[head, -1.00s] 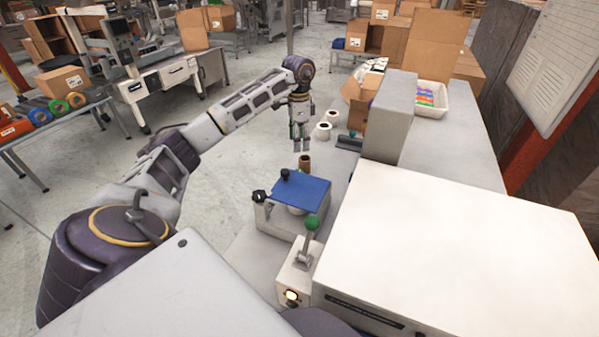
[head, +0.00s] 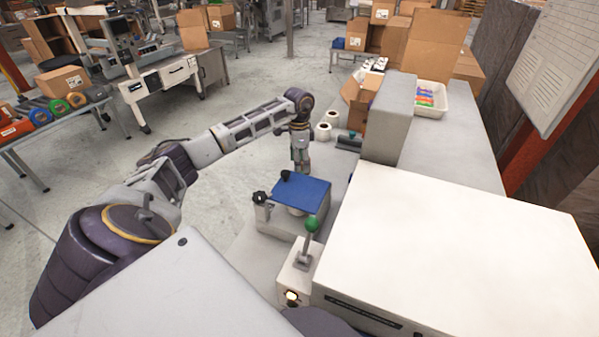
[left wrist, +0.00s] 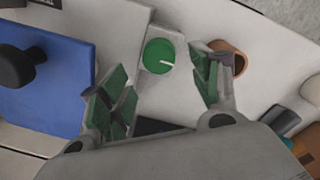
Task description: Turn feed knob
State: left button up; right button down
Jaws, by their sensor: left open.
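A round green knob (left wrist: 159,53) with a white pointer line sits on a pale block in the left wrist view. I take it for the feed knob; I cannot make it out in the head view. My left gripper (head: 301,168) points down just behind the blue plate (head: 302,193). In the left wrist view the left gripper (left wrist: 157,62) is open and empty, with one green-padded finger on each side of the knob. How far the fingertips are above it I cannot tell. My right gripper is not in view.
A black knob (left wrist: 22,66) stands on the blue plate. A brown cup (left wrist: 228,58) is close beside the right-hand finger. A green-ball lever (head: 311,224) rises in front of the plate. A tall grey housing (head: 390,118) and a large white cover (head: 460,250) stand to the right.

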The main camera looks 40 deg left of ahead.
pick_arm(q)
jog(key=shift+s+d+f, duration=0.1)
jog(key=shift+f, duration=2.5)
jog(key=c, duration=1)
jog(key=shift+c, duration=0.2)
